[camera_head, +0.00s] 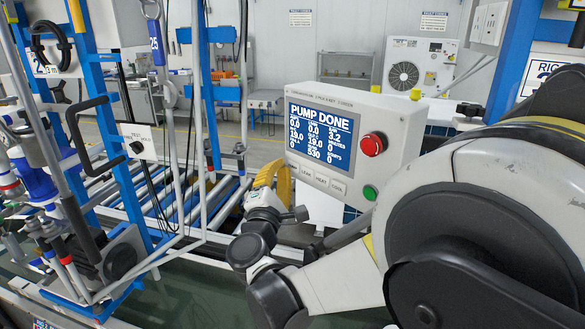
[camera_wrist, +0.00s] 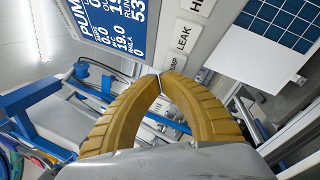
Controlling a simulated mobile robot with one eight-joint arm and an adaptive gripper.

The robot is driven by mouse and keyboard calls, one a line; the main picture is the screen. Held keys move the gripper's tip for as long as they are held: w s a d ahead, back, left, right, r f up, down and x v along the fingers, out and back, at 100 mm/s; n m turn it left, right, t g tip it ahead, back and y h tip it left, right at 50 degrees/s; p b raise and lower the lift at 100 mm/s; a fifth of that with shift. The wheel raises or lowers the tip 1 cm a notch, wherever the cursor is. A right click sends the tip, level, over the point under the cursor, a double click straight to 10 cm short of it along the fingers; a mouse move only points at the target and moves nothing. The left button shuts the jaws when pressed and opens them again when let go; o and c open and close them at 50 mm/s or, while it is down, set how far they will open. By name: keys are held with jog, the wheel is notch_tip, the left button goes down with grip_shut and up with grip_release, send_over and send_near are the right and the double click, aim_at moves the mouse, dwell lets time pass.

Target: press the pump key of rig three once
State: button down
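The control box (camera_head: 320,95) has a screen (camera_head: 318,128) reading PUMP DONE, a red button (camera_head: 373,144), a green button (camera_head: 370,192) and a row of white keys. The LEAK key (camera_head: 307,172) shows clearly; it also shows in the wrist view (camera_wrist: 184,38). The PUMP key (camera_wrist: 174,68) is partly hidden behind my fingertips in the wrist view. My gripper (camera_wrist: 160,74) has its yellow fingers shut, tips together beside that key. I cannot tell whether they touch it. In the head view my gripper (camera_head: 275,175) is at the box's lower left corner.
A sign starting RIG (camera_head: 548,70) is at the right, its number partly hidden by my arm. A blue-framed rig with hoses (camera_head: 70,180) stands at the left. Rollers (camera_head: 205,205) lie behind my gripper. An outdoor fan unit (camera_head: 420,66) is at the back.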

jog(key=s+a, duration=0.3)
jog(key=shift+s+a, duration=0.1)
jog(key=shift+a, duration=0.3)
dwell(0.3)
dwell(0.5)
